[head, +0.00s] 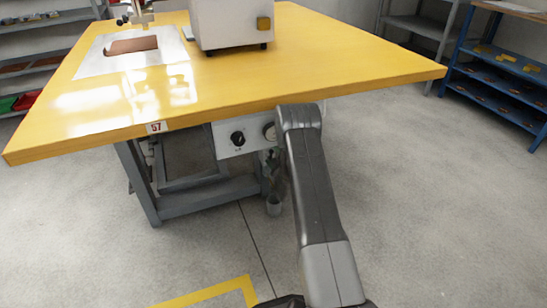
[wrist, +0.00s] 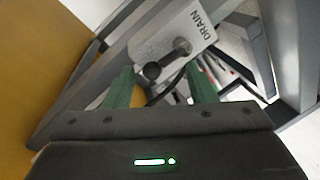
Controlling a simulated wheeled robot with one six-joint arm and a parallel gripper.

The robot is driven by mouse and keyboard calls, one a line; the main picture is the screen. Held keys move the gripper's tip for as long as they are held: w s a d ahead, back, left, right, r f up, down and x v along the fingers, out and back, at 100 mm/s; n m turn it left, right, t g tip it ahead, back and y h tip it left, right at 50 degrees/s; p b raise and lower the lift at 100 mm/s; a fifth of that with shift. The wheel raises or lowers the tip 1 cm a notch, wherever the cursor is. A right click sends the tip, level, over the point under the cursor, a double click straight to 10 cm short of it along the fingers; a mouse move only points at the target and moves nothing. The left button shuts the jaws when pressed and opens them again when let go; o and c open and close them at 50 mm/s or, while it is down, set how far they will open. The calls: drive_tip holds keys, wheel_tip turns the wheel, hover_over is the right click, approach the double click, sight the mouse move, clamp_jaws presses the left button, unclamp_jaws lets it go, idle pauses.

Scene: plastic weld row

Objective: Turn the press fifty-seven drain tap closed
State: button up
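The drain tap shows in the wrist view as a short lever with a black ball knob (wrist: 152,70), running from a round pivot (wrist: 182,47) on a pale plate (wrist: 165,32) lettered DRAIN. The lever points down and to the left in that picture. My gripper (wrist: 159,72) is open, with its two green fingers spread. The knob appears in the gap between the fingertips, nearer the left finger; I see no clear contact. In the head view the number 57 tag (head: 157,127) is on the table's front edge. My arm reaches under that edge, and my gripper cannot be made out there.
The yellow tabletop (head: 240,85) overhangs a grey frame (head: 205,197) and a control panel (head: 241,138) with dark knobs. Blue shelving (head: 500,70) is at the right. The floor in front is mostly clear.

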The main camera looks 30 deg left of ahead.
drive_tip(key=shift+s+r, duration=0.1)
drive_tip(key=shift+r, duration=0.05)
drive_tip(key=p+v, duration=0.4)
drive_tip(key=v, duration=0.9)
drive_tip(key=shift+s+d, duration=0.15)
drive_tip(key=shift+d, duration=0.15)
drive_tip(key=shift+c, duration=1.4)
drive_tip(key=w+a+f+m+y+b, duration=0.2)
drive_tip(key=w+a+f+m+b, duration=0.1)
drive_tip(key=w+a+m, duration=0.5)
drive_tip(key=a+m+b, duration=0.1)
drive_tip(key=a+m, duration=0.2)
drive_tip(key=shift+w+a+f, duration=0.2)
drive_tip(key=shift+f, duration=0.1)
